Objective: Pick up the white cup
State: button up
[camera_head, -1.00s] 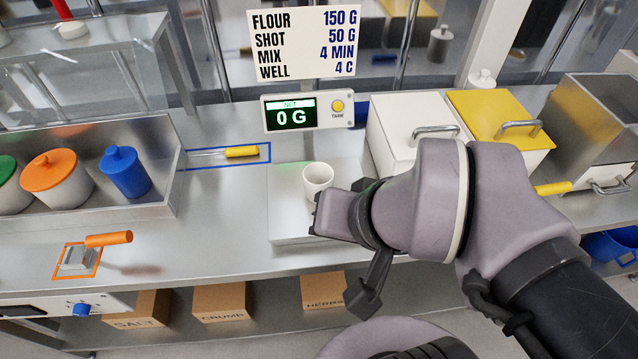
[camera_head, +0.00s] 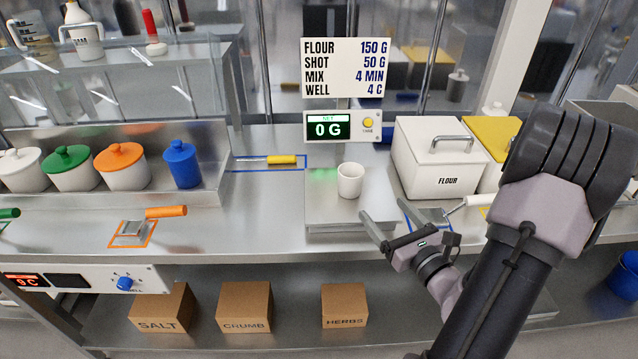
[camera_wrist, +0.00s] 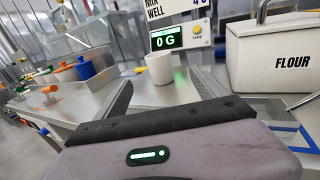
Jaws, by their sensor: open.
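The white cup (camera_head: 350,180) stands upright on the steel plate of the scale (camera_head: 322,212), below the display reading 0 G. It also shows in the wrist view (camera_wrist: 160,68), upright and ahead of the gripper. My gripper (camera_head: 408,222) is open and empty, in front and to the right of the cup, apart from it. In the wrist view one dark finger (camera_wrist: 121,100) shows at the left, with the cup beyond it.
A white FLOUR bin (camera_head: 436,160) stands right of the scale. A yellow-handled tool (camera_head: 281,160) lies in a blue outline on the left. Lidded pots, among them a blue one (camera_head: 182,164), stand farther left. Below is a shelf with labelled boxes (camera_head: 345,305).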

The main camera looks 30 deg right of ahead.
aim_at(356, 182)
jog(key=w, duration=0.5)
jog(key=w+d+b, duration=0.1)
jog(key=w, duration=0.4)
jog(key=w+d+b, duration=0.1)
jog(key=w, duration=0.4)
jog(key=shift+w+d+f, duration=0.2)
jog(key=shift+w+f, duration=0.2)
jog(key=c, duration=1.6)
